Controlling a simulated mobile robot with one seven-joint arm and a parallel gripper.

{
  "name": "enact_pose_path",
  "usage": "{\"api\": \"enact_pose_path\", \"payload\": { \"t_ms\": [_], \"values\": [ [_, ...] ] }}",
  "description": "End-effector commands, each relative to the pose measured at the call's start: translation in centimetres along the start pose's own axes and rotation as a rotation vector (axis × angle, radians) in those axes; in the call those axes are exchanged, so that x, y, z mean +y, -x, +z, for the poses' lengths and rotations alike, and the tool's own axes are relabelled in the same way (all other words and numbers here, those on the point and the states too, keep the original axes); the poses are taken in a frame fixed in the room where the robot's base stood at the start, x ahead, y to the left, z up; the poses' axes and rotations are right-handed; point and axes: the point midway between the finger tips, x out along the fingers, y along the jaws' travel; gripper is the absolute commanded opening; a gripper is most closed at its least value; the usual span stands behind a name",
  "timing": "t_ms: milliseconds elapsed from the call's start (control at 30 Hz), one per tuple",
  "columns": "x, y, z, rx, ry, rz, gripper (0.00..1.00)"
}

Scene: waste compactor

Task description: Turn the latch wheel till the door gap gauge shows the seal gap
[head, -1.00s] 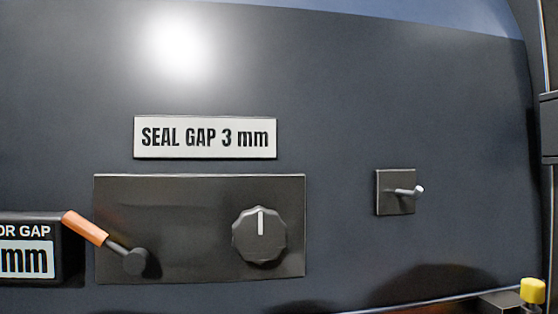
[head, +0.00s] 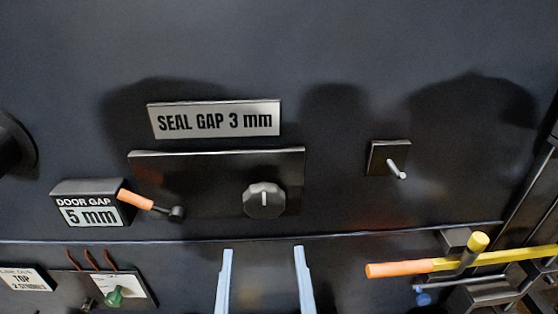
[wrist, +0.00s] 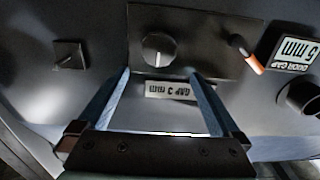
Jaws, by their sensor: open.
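The door gap gauge (head: 90,205) reads "5 mm" in the head view. A plate (head: 215,118) above the panel reads "SEAL GAP 3 mm". A dark faceted knob (head: 264,201) with a pale pointer line facing up sits on the panel's right; nothing labels it as the latch wheel. It also shows in the wrist view (wrist: 159,49), which is upside down. An orange-handled lever (head: 136,199) is at the panel's left, slanting up-left. My gripper (head: 263,250) is open and empty, its pale fingertips below the knob in the head view, apart from it.
A peg on a square plate (head: 388,159) is right of the panel. A yellow bar with an orange end (head: 400,269) sticks out at lower right. A small panel with a green knob (head: 114,296) is lower left. A dark round part (head: 14,145) shows at the left edge.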

Motion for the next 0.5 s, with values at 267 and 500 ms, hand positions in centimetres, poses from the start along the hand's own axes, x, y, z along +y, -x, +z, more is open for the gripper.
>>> {"api": "enact_pose_path", "payload": {
  "t_ms": [267,500],
  "values": [
    [0.0,-0.4,-0.1,-0.013,0.001,-0.001,1.00],
    [0.0,-2.7,0.1,-0.009,0.001,-0.001,1.00]
  ]
}}
